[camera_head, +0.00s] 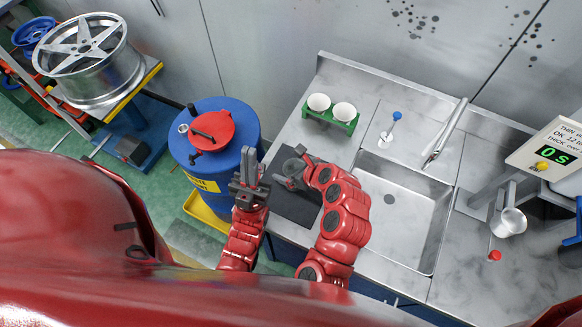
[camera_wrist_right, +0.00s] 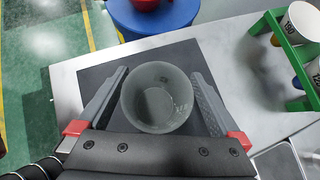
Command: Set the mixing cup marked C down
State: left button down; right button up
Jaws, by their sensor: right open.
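The mixing cup (camera_wrist_right: 158,98) is a translucent grey cup, seen from above in the right wrist view. It appears to stand upright on a dark mat (camera_wrist_right: 95,75). Faint marks show on it, but I cannot read a letter. My right gripper (camera_wrist_right: 160,85) is open, with one finger on each side of the cup. In the head view the cup (camera_head: 292,167) is small beside my right gripper (camera_head: 292,172), over the dark mat (camera_head: 297,207). My left gripper (camera_head: 250,160) points up to the left of the mat, with its fingers close together. I see nothing between them.
A green rack (camera_head: 330,120) with two white cups stands behind the mat. A blue drum (camera_head: 213,150) with a red lid is to the left.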

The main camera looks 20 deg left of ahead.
jog(key=shift+s+d+r, duration=0.1)
jog(key=shift+s+r, duration=0.1)
jog(key=p+v, duration=0.6)
jog(key=v, duration=0.5)
jog(key=shift+d+r, duration=0.1)
